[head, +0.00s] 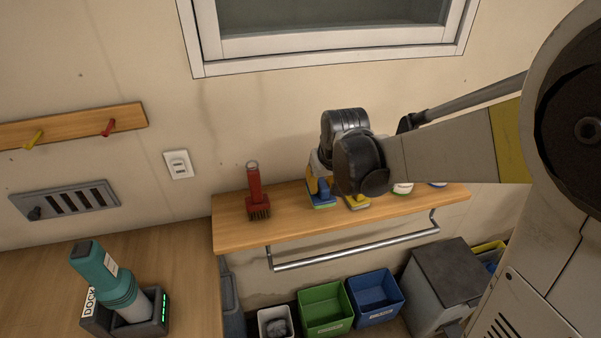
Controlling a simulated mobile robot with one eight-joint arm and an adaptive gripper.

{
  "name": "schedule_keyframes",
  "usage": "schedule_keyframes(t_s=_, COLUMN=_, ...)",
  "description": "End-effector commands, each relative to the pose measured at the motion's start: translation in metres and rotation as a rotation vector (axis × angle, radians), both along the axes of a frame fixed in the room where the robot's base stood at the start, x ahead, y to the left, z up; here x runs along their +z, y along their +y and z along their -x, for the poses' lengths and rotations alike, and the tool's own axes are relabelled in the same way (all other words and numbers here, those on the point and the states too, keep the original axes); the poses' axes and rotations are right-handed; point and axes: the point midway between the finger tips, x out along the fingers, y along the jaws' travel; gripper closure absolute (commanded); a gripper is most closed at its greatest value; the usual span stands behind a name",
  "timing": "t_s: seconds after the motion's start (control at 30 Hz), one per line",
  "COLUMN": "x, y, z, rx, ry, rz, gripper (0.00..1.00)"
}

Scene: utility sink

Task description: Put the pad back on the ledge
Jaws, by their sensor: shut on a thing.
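My gripper (335,190) is at the ledge, seen from behind, with its black wrist joint covering much of it. The wooden ledge (285,222) runs along the wall below the window. A small blue pad with a green underside (321,204) shows at the gripper's lower left, at the ledge top. A yellow pad-like block (357,203) shows just right of it, partly covered by the wrist. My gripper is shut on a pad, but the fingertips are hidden. I cannot tell whether the held pad touches the ledge.
A red brush (256,192) stands on the ledge's left part. White-and-coloured items (403,188) sit right of my wrist. A metal rail (350,250) hangs below, over green (325,310) and blue (376,297) bins. A teal device (105,275) stands in a dock at left.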

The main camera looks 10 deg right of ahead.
Motion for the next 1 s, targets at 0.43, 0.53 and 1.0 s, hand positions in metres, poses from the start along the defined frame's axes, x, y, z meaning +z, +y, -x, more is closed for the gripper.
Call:
schedule_keyframes(t_s=0.43, x=-0.046, y=0.012, z=-0.009, rx=-0.001, ry=0.0, rz=0.001, gripper=1.0)
schedule_keyframes(t_s=0.53, x=-0.051, y=0.012, z=-0.009, rx=-0.001, ry=0.0, rz=0.001, gripper=1.0)
schedule_keyframes(t_s=1.0, x=-0.052, y=0.012, z=-0.009, rx=-0.001, ry=0.0, rz=0.001, gripper=0.61)
